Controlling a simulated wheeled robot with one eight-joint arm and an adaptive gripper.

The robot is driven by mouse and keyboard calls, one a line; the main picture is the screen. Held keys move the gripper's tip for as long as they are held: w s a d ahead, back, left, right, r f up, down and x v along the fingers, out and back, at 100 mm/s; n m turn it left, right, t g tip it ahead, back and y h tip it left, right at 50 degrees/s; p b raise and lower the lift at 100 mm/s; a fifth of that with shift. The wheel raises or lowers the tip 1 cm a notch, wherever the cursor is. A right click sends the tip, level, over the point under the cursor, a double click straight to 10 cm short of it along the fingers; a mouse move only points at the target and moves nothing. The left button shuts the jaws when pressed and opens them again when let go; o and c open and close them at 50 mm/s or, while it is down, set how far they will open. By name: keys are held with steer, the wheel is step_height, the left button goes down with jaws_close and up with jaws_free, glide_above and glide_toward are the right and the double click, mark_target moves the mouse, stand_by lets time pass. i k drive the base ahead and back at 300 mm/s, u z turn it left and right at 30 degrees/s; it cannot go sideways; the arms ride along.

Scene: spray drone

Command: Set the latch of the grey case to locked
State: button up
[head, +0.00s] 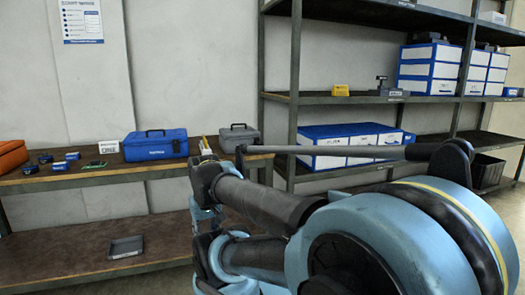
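The grey case (239,137) stands upright with its handle up at the right end of the workbench, in the head view. It is small in the picture, and its latch cannot be made out. My arm reaches across the lower right of the view, and its far end is in front of the bench, below and left of the case. My gripper (204,212) seems to be at this far end, apart from the case in the picture. Its fingers are not clear among the links, so I cannot tell whether it is open.
A blue toolbox (155,145) stands left of the grey case. Small blue items (66,157), a green board (96,164) and an orange case (12,156) lie further left. A grey tray (126,247) lies on the lower shelf. Metal shelving (295,80) with blue-white boxes (429,69) stands at right.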

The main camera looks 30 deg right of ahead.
mark_target(256, 142)
steer(key=k, duration=1)
steer(key=u, duration=0.65)
steer(key=i, duration=1.65)
steer(key=z, duration=0.7)
steer(key=i, duration=0.6)
steer(key=z, duration=0.4)
